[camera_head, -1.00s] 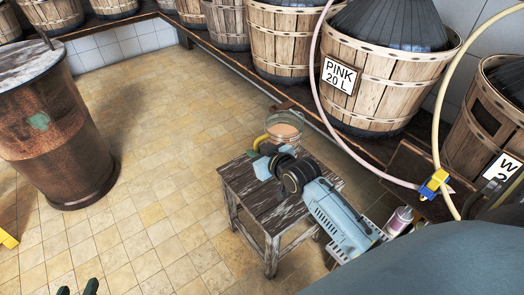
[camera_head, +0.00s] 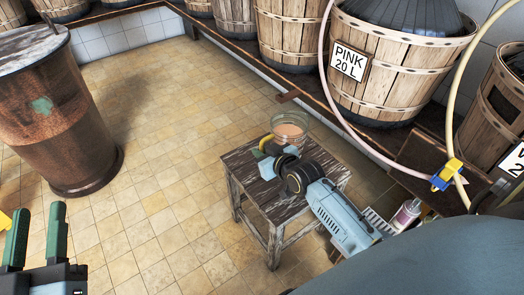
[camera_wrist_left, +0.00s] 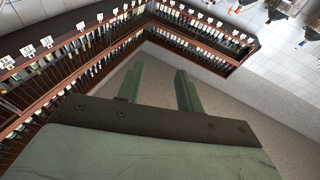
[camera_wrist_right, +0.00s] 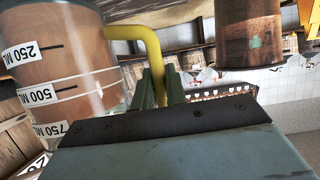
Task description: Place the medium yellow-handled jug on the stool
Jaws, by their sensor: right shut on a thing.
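The clear jug with pinkish liquid (camera_head: 291,128) is at the far edge of the stool (camera_head: 246,169) in the head view. My right gripper (camera_head: 270,148) is shut on its yellow handle (camera_head: 264,141). In the right wrist view the handle (camera_wrist_right: 150,45) runs down between the fingers (camera_wrist_right: 160,88), and the jug body (camera_wrist_right: 62,60) shows volume marks. The jug's base is partly hidden by my gripper, so I cannot tell whether it touches the stool. My left gripper (camera_head: 36,235) is open and empty at the lower left, also seen in the left wrist view (camera_wrist_left: 160,78).
A hose with a blue-yellow clip (camera_head: 446,175) hangs at right. A rusty barrel (camera_head: 60,130) stands at left. A pink-labelled bottle (camera_head: 405,214) is right of my arm. Tiled floor between is clear.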

